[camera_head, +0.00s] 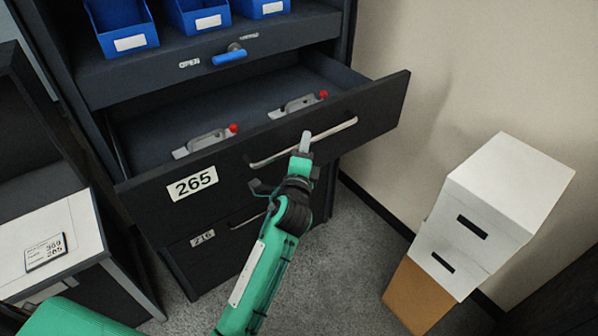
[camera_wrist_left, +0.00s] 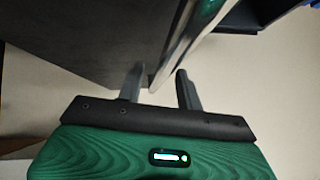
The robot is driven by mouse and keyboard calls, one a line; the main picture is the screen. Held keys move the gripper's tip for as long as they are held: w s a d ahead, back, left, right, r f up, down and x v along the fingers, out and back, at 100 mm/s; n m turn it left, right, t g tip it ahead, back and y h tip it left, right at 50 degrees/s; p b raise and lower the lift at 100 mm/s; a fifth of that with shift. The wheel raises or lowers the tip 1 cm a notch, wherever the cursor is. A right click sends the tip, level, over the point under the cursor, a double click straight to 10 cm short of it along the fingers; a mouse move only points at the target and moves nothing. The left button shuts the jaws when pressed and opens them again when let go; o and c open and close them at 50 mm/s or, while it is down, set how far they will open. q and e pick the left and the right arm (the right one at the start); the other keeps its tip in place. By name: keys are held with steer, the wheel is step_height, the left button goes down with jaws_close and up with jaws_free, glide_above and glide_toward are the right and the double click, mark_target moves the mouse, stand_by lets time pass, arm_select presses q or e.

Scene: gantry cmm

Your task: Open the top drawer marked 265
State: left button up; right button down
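The top drawer marked 265 (camera_head: 150,205) stands pulled well out of the dark cabinet in the head view, its inside showing. Its label (camera_head: 192,183) is on the left of the front, and its silver bar handle (camera_head: 270,160) is on the right part. My left gripper (camera_head: 304,148) is at the handle, its tip overlapping the bar in the head view. In the left wrist view the fingers (camera_wrist_left: 160,88) are apart, with the handle (camera_wrist_left: 185,45) running between and beyond them; contact is unclear. My right gripper is not seen.
Two clamp-like tools with red knobs (camera_head: 210,140) lie in the drawer. A lower drawer marked 216 (camera_head: 215,245) is beneath. A blue latch (camera_head: 229,57) and blue bins (camera_head: 122,25) are above. Stacked boxes (camera_head: 480,210) stand at right; grey floor (camera_head: 350,250) is free between.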

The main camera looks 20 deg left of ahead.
arm_select(q)
steer(key=s+d+f+b, duration=0.1)
steer(key=s+b, duration=0.2)
steer(key=s, duration=0.9)
steer(key=shift+d+f, duration=0.2)
steer(key=shift+f, duration=0.15)
steer(key=shift+f, duration=0.1)
